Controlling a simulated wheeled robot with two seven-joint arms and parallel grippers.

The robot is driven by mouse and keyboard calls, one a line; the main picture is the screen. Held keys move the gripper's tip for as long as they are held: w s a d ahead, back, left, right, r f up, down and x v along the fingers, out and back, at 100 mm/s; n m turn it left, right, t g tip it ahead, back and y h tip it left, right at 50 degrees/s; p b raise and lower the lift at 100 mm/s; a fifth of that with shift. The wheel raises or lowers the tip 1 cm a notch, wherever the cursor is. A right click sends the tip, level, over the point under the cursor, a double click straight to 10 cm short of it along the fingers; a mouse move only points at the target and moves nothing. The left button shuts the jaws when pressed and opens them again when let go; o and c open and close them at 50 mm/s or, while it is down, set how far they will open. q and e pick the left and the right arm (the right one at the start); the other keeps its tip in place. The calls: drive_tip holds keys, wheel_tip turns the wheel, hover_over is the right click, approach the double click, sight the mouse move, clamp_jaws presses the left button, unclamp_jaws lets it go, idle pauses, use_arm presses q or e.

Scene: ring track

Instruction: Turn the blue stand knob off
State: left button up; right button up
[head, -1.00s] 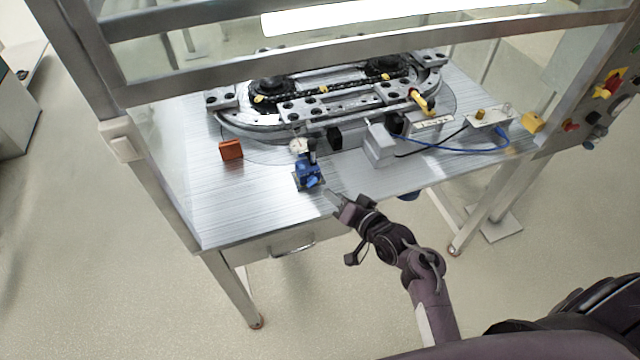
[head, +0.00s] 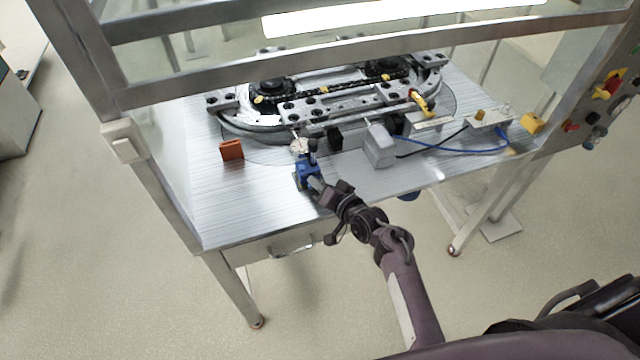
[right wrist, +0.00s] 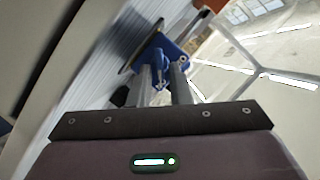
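The blue stand (head: 303,172) is on the metal table near its front edge, with a small round dial (head: 299,146) at its top. My right gripper (head: 316,186) reaches it from the front right, its fingertips at the stand's lower front. In the right wrist view, the two fingers of my right gripper (right wrist: 161,76) are apart, one on each side of a small blue part of the stand (right wrist: 158,50). I cannot tell whether they touch it. The knob is largely hidden by the fingers in the head view. My left gripper is not in view.
The oval ring track (head: 330,100) lies behind the stand. An orange block (head: 231,150) is to its left, a grey box (head: 379,147) with cables to its right. A metal frame bar (head: 370,48) crosses above the table. The front left tabletop is clear.

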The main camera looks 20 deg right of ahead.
clamp_jaws()
